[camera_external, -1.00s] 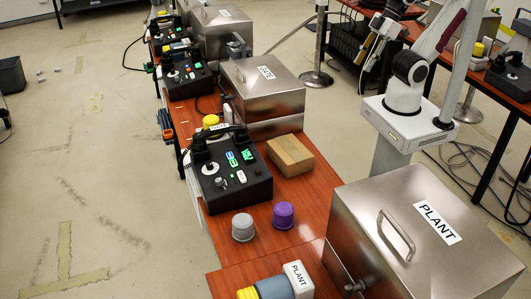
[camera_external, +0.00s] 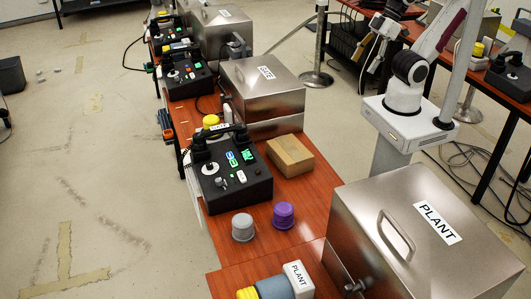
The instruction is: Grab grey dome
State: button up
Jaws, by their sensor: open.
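The grey dome (camera_external: 243,227) stands upright on the reddish wooden table (camera_external: 262,248), in front of the black paging phone box. A purple dome (camera_external: 283,215) stands just to its right, apart from it. My gripper (camera_external: 369,62) is open and empty at the upper right, high up and far from the grey dome. It is small in this view.
A black phone console (camera_external: 230,172) and a cardboard box (camera_external: 290,155) stand behind the domes. A steel box marked PLANT (camera_external: 420,240) is at the right. A grey and yellow cylinder (camera_external: 272,288) lies at the front edge. Another steel box (camera_external: 262,88) is further back.

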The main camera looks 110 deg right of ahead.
jog(key=w+a+t+y, duration=0.1)
jog(key=w+a, duration=0.3)
jog(key=w, duration=0.5)
jog(key=w+a+f+t, duration=0.1)
jog(key=w+a, duration=0.2)
jog(key=w, duration=0.6)
jog(key=w+a+t+y, duration=0.1)
jog(key=w+a, duration=0.3)
jog(key=w, duration=0.6)
jog(key=w+a+f+t, duration=0.2)
jog(key=w+a+f, duration=0.5)
jog(key=w+f, duration=0.45)
jog(key=w+a+f+t, duration=0.1)
jog(key=w+a+f, duration=0.1)
jog(key=f, duration=0.4)
jog(key=w+a+f+t+h, duration=0.1)
jog(key=w+f, duration=0.1)
jog(key=f, duration=0.4)
jog(key=w+a+f+t+h, duration=0.1)
jog(key=w+a+f, duration=0.1)
jog(key=f, duration=0.5)
jog(key=shift+w+a, duration=0.2)
jog(key=shift+a, duration=0.15)
